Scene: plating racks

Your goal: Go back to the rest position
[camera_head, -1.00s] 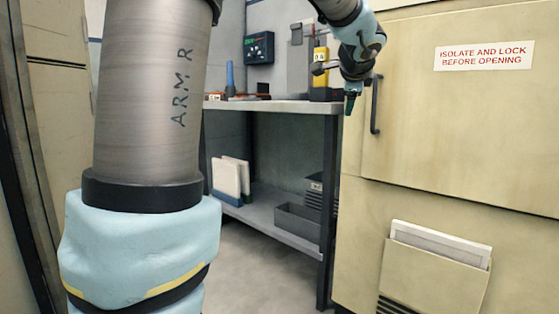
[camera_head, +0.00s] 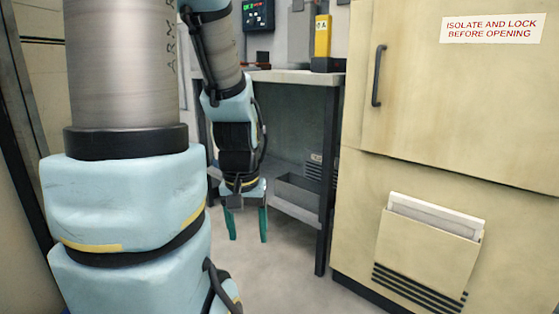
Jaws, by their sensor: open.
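My gripper (camera_head: 247,226) hangs below my light-blue wrist, left of the middle of the head view. Its two green fingers point down and stand apart, with nothing between them. It shows in front of the bench's open lower space, with grey floor below it. My large grey and light-blue arm links fill the left side of the view and hide what lies behind them.
A workbench (camera_head: 290,76) carries a yellow device (camera_head: 322,38). A grey bin (camera_head: 300,193) sits on its lower shelf. A cream cabinet (camera_head: 450,115) with a black handle (camera_head: 377,75) and a paper holder (camera_head: 425,255) stands at right. The floor (camera_head: 275,275) between is clear.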

